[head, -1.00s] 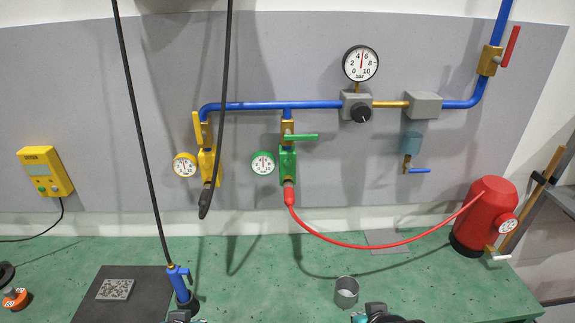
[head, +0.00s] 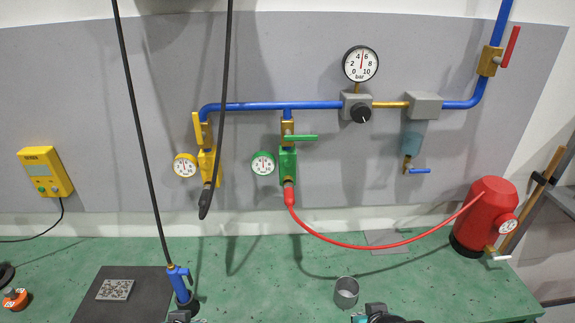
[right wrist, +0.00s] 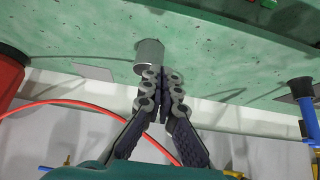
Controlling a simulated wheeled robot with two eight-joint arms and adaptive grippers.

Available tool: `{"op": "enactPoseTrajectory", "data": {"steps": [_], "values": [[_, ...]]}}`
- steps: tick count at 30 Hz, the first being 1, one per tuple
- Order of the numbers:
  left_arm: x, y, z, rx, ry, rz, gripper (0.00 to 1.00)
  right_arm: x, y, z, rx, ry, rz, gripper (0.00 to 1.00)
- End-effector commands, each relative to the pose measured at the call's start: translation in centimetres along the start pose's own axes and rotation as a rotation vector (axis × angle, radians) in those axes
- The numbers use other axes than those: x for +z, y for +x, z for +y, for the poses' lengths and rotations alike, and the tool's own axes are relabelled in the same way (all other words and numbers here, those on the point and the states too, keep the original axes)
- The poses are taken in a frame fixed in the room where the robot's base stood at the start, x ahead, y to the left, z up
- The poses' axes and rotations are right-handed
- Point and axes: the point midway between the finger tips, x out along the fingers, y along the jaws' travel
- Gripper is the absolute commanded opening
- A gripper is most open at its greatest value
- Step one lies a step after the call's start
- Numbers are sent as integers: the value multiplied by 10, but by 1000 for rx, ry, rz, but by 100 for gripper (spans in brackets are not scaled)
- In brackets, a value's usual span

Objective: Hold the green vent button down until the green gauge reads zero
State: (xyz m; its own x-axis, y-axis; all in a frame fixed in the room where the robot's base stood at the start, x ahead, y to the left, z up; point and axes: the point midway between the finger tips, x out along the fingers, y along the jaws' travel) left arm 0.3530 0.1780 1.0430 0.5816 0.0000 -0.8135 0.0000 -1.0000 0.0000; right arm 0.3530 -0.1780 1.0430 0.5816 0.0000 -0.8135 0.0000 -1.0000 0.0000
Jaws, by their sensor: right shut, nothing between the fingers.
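The green gauge (head: 263,163) is a small round dial on the wall, left of the green valve block (head: 288,165); its needle is too small to read surely. I cannot make out the green vent button on the block. A green lever (head: 302,138) lies horizontal above the block. My right gripper (right wrist: 162,78) is shut and empty in the right wrist view, near a grey cup. In the head view only the top of it (head: 378,314) shows at the bottom edge, well below the block. A small part of my left gripper (head: 180,316) shows at the bottom; its fingers are hidden.
The grey cup (head: 346,292) stands on the green bench (head: 270,285), and shows in the right wrist view (right wrist: 149,54). A red hose (head: 375,246) runs from the green block to a red tank (head: 484,215). A blue tool (head: 180,284) stands left.

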Motion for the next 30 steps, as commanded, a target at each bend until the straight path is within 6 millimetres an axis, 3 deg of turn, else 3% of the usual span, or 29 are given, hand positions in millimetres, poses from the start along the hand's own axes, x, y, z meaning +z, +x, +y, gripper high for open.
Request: {"op": "enactPoseTrajectory", "data": {"steps": [14,20,30], "values": [[-4,-6,0,0,0,0,0,-8,-4,-2,-6,16,4,0],[-29,-41,0,0,0,0,0,-58,-23,-16,-45,140,26,0],[-85,-119,0,0,0,0,0,-170,-50,-62,-168,493,57,0]]}}
